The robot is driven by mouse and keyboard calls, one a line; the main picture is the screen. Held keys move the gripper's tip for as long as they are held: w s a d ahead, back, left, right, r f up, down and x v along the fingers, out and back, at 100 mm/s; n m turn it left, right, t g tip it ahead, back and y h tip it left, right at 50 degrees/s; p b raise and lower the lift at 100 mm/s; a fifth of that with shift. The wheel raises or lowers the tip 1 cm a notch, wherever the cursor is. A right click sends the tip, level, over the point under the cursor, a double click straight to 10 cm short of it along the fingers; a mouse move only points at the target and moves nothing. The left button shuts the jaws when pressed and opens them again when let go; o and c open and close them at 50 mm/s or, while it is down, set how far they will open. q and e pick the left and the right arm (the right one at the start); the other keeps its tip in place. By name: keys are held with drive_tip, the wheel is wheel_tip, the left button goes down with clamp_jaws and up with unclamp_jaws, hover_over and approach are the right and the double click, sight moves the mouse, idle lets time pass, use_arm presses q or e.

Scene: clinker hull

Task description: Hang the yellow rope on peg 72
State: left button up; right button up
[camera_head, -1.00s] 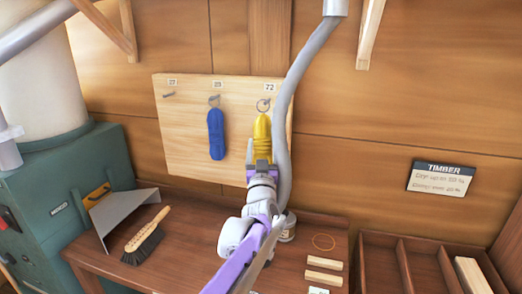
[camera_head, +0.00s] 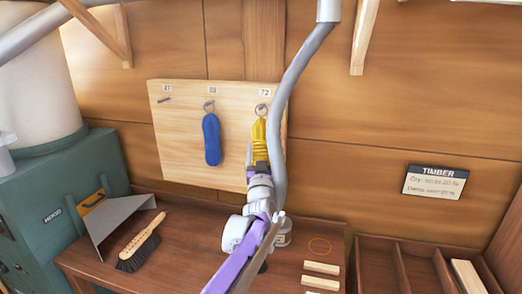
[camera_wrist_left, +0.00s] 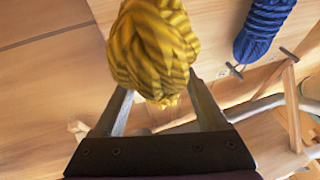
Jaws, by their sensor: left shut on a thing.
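The yellow rope (camera_head: 259,141) is a coiled hank, upright in front of the pegboard below the label 72 (camera_head: 264,92). A small ring (camera_head: 262,109) at its top is at peg 72; I cannot tell whether it is around the peg. My left gripper (camera_head: 258,168) is shut on the lower part of the rope. In the left wrist view the rope (camera_wrist_left: 152,50) fills the space between the fingers (camera_wrist_left: 158,108). My right gripper is not in view.
A blue rope (camera_head: 212,140) hangs on the middle peg; the left peg (camera_head: 164,100) is bare. A brush (camera_head: 139,246), wood pieces (camera_head: 321,268) and a divided tray (camera_head: 376,241) are below.

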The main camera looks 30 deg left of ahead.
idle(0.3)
use_arm(q)
drive_tip(key=o, duration=1.5)
drive_tip(key=shift+s, duration=0.1)
